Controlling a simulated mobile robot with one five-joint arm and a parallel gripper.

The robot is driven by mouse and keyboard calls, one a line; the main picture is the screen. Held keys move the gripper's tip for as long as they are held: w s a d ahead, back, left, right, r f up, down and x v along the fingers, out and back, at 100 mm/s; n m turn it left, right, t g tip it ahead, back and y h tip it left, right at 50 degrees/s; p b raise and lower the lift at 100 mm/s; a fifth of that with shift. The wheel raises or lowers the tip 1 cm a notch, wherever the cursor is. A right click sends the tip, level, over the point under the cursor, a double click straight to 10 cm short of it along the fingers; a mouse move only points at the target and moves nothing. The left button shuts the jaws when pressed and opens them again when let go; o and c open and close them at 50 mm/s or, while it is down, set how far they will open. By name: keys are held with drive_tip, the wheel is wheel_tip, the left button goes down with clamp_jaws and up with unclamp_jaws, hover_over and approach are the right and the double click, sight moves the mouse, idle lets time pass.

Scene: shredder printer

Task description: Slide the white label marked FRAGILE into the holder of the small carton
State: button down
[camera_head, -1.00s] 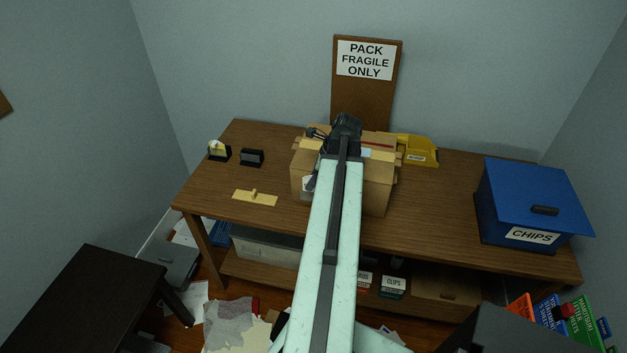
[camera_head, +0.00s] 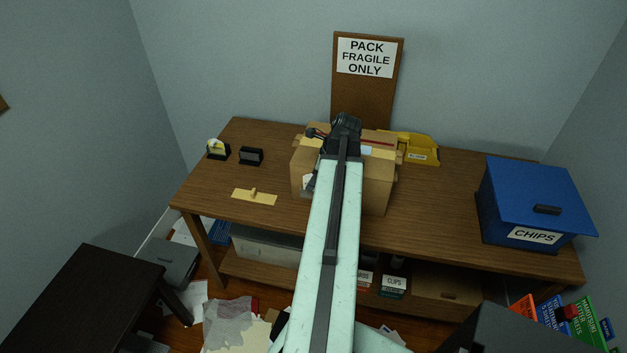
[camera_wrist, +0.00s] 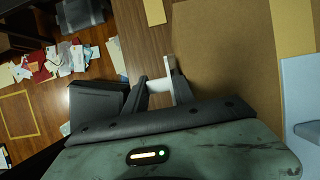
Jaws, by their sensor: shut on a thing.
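The small carton (camera_head: 375,187) stands on the workbench, partly hidden behind my arm. Its brown side fills the right of the wrist view (camera_wrist: 222,45). My gripper (camera_wrist: 157,80) is shut on a white label (camera_wrist: 160,86), beside the carton's side. A small white patch of the label also shows in the head view (camera_head: 307,182), left of my arm and in front of the carton. The word on the label cannot be read. I cannot make out the carton's holder, or tell whether the label touches it.
A wooden piece with a knob (camera_head: 254,197) lies left of the carton. Two small black holders (camera_head: 251,156) stand behind it. A yellow bin (camera_head: 418,150) is behind right, and a blue CHIPS box (camera_head: 535,200) at far right. The bench between carton and CHIPS box is clear.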

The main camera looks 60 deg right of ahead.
drive_tip(key=c, duration=0.9)
unclamp_jaws()
drive_tip(key=shift+c, duration=0.2)
drive_tip(key=p+v, duration=0.7)
drive_tip(key=shift+s+r, duration=0.2)
drive_tip(key=shift+r, duration=0.15)
